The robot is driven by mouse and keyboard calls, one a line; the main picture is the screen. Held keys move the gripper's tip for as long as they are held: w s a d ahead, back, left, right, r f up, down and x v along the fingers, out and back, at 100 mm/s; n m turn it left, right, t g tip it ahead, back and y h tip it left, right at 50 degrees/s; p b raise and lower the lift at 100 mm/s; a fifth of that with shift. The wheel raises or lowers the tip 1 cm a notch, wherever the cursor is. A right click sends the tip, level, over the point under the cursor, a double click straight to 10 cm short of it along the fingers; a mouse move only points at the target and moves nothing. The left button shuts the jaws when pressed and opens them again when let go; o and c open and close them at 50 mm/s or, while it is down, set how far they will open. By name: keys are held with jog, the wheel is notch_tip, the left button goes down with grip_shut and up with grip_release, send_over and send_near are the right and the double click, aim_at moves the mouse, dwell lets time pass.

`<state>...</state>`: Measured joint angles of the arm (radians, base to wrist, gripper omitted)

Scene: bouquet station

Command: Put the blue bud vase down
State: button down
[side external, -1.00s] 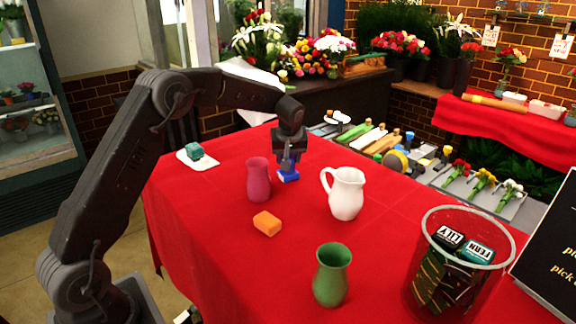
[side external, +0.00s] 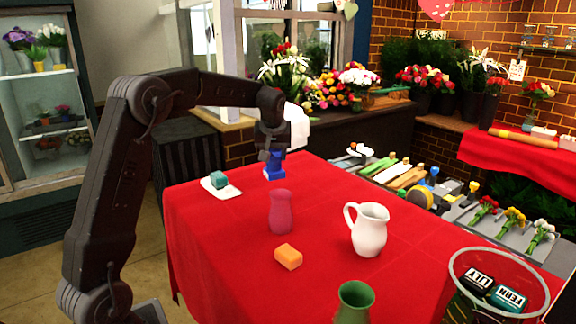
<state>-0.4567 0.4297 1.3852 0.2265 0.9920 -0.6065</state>
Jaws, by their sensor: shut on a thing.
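My gripper (side external: 272,153) points down near the far edge of the red-covered table (side external: 225,225) in the side external view. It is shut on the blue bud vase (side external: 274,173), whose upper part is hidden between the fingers. I cannot tell whether the vase's base touches the cloth or hangs just above it. The pink vase (side external: 281,212) stands upright nearer the camera, apart from the blue one.
A white pitcher (side external: 368,230), an orange block (side external: 288,257) and a green vase (side external: 355,302) are on the table. A teal block (side external: 219,180) sits on a white cloth (side external: 221,189) at left. A clear bucket (side external: 500,272) holds labelled packs. Cloth between the teal block and pink vase is clear.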

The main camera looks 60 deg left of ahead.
jog(key=s+a+n, duration=0.1)
jog(key=s+a, duration=0.2)
jog(key=s, duration=0.8)
jog(key=s+a+n, duration=0.1)
jog(key=s+a, duration=0.2)
jog(key=s, duration=0.8)
jog(key=shift+g, duration=0.4)
jog(key=shift+w+d+f, duration=0.95)
jog(key=shift+w+f, duration=0.65)
jog(key=shift+f, duration=0.1)
jog(key=shift+w+d+f, duration=0.9)
jog(key=shift+w+f, duration=0.75)
jog(key=shift+w+d+f, duration=0.95)
jog(key=shift+w+f, duration=0.65)
jog(key=shift+f, duration=0.1)
jog(key=shift+f, duration=0.15)
jog(key=c, duration=0.5)
grip_release()
